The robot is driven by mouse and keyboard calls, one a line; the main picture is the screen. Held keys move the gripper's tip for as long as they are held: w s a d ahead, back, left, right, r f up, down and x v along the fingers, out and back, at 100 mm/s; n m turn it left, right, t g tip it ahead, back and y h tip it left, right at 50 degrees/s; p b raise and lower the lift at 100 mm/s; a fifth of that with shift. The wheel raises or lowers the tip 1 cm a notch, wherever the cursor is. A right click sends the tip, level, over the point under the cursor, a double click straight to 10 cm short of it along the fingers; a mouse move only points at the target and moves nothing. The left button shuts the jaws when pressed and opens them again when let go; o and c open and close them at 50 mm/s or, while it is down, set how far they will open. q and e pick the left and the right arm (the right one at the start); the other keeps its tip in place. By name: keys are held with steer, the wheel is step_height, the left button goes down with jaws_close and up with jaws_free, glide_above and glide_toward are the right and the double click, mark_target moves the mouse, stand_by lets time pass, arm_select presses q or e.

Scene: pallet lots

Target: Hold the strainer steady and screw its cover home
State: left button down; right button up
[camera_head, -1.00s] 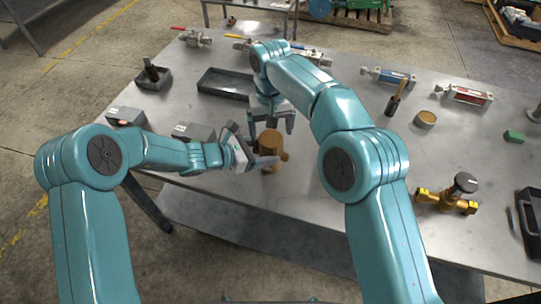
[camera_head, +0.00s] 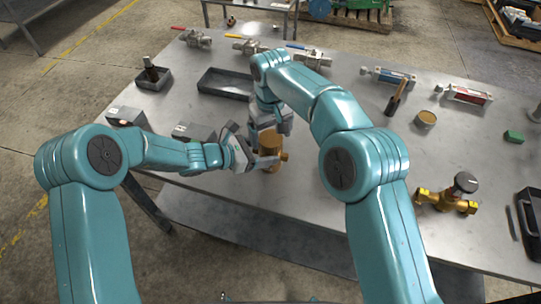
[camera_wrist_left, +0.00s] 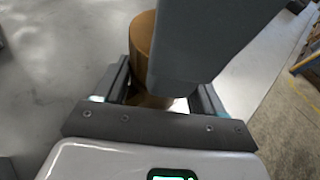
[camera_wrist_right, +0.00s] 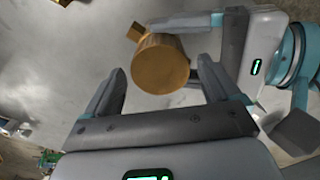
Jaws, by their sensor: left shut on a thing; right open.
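The brass strainer (camera_head: 271,155) stands upright near the table's front edge, a short side port pointing right. My left gripper (camera_head: 264,163) is shut on its body from the left; the left wrist view shows the brass cylinder (camera_wrist_left: 143,42) between the fingers. My right gripper (camera_head: 270,131) is open just above the strainer, pointing down. In the right wrist view its fingers lie to either side of the strainer's round brass top (camera_wrist_right: 160,66), and I see no contact. I cannot tell whether that top is the cover. The right gripper partly hides the top in the head view.
A round brass piece (camera_head: 425,119) lies at right, near a wooden-handled tool (camera_head: 396,97). A brass valve (camera_head: 448,195) stands at front right. Several valves line the back edge.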

steer(key=shift+f, duration=1.4)
steer(key=c, duration=1)
steer(key=m, duration=0.3)
steer(key=shift+c, duration=0.2)
steer(key=o, duration=1.2)
steer(key=shift+c, duration=0.2)
steer(key=shift+r, duration=0.1)
